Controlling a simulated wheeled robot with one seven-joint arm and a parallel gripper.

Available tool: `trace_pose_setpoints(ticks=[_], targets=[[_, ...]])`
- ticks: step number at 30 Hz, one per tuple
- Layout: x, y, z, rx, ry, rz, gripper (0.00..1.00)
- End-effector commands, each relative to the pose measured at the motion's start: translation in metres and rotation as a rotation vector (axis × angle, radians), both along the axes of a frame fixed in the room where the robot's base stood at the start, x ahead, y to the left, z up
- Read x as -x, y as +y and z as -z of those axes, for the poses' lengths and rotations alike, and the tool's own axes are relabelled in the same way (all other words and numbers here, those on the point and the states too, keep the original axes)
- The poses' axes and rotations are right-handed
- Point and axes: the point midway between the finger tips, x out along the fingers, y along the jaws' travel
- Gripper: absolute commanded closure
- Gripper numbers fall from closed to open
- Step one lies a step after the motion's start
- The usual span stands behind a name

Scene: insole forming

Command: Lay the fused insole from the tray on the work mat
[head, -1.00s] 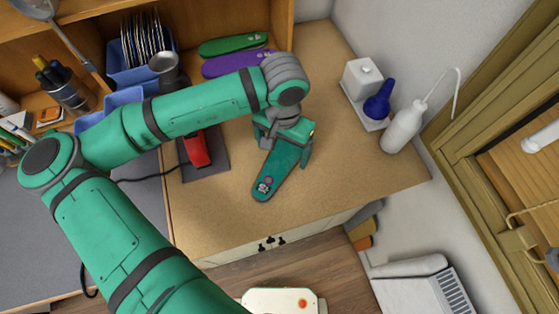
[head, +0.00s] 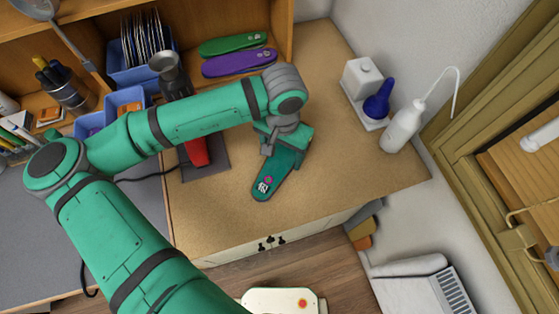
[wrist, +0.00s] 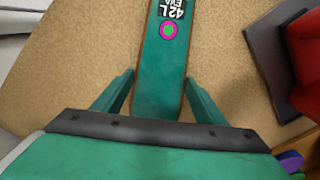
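A long teal insole (head: 277,175) lies on the tan work surface (head: 350,190), slanting toward the front edge. It carries a printed label and a pink ring near its front end. In the wrist view the insole (wrist: 160,75) runs under my gripper, with "42L" readable on its label. My gripper (head: 284,150) is over the insole's far part and hides its far end. In the wrist view the fingers of my gripper (wrist: 160,78) stand apart on either side of the insole, with narrow gaps showing. I cannot make out a separate tray under it.
A red tool (head: 197,150) stands on a dark pad (head: 208,170) left of the insole. Green (head: 233,43) and purple (head: 240,63) insoles lie at the back. A white bottle (head: 403,128) and blue bulb (head: 378,105) stand right. The surface right of the insole is clear.

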Motion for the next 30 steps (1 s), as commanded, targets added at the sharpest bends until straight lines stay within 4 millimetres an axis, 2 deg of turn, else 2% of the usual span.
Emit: trace_pose_setpoints(ticks=[5,6,18,26,30], targets=[[0.000,0.000,0.000,0.000,0.001,0.000,0.56],[0.000,0.000,0.000,0.000,0.001,0.000,0.60],[0.000,0.000,-0.004,-0.001,0.000,0.000,0.60],[0.000,-0.002,-0.034,0.000,-0.001,0.005,0.60],[0.006,0.001,-0.053,0.000,-0.001,0.009,0.60]])
